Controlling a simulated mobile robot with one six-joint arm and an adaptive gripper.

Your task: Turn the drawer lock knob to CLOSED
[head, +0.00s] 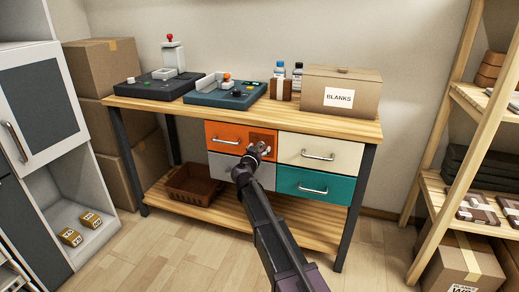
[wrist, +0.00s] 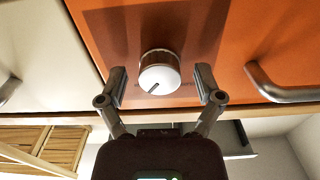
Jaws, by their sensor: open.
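The drawer lock knob (wrist: 160,72) is round and silver with a dark pointer line on its face, mounted on a darker square on the orange drawer front (head: 217,140). In the wrist view the pointer line runs toward the lower left of the picture. My gripper (wrist: 160,88) is open, with one finger on each side of the knob and a visible gap on both sides. In the head view my gripper (head: 258,150) is in front of the orange drawer's right part and hides most of the knob. Any CLOSED marking is not readable.
The orange drawer's handle (wrist: 285,88) is to the knob's right in the wrist view. A cream drawer (head: 320,148), a teal drawer (head: 310,182) and a grey drawer (head: 222,168) adjoin. A brown basket (head: 192,184) is on the lower shelf.

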